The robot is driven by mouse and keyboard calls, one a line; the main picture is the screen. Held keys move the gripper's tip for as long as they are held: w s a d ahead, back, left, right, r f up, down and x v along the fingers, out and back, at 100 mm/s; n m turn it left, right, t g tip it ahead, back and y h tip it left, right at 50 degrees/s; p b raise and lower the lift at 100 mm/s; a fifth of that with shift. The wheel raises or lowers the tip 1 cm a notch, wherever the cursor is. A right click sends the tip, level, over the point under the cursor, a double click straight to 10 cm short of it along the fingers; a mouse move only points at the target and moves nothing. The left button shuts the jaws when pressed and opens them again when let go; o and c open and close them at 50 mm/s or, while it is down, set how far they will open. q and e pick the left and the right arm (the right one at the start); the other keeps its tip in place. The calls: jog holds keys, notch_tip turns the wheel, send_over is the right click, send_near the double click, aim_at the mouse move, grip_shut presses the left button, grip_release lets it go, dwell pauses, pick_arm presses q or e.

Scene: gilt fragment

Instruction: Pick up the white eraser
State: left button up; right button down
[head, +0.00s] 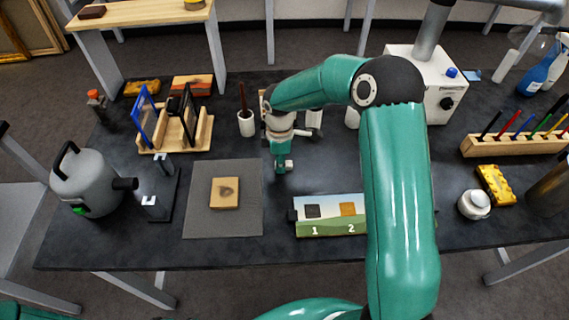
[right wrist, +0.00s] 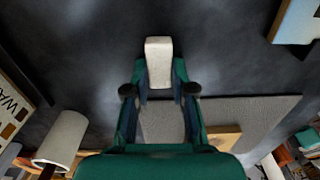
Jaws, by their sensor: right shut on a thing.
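The white eraser (right wrist: 158,50) is a pale, upright-looking block in the right wrist view, between the fingertips of my right gripper (right wrist: 159,76). The gripper is shut on it. In the head view my right gripper (head: 283,164) points down over the dark table, just right of the grey mat (head: 250,219); the eraser is too small or hidden to make out there. Whether the eraser touches the table is hard to tell. My left gripper is not in view.
A tan block with a dark mark (head: 225,193) lies on the mat. A numbered board (head: 331,229) with two small squares is right of it, partly behind my arm. A white cup (head: 246,125) stands behind the gripper. A grey canister (head: 91,182) is at left.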

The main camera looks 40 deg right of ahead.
jog(key=shift+r, duration=0.1)
notch_tip(320, 180, up, 20)
jog(key=b, duration=0.1)
dwell(0.4)
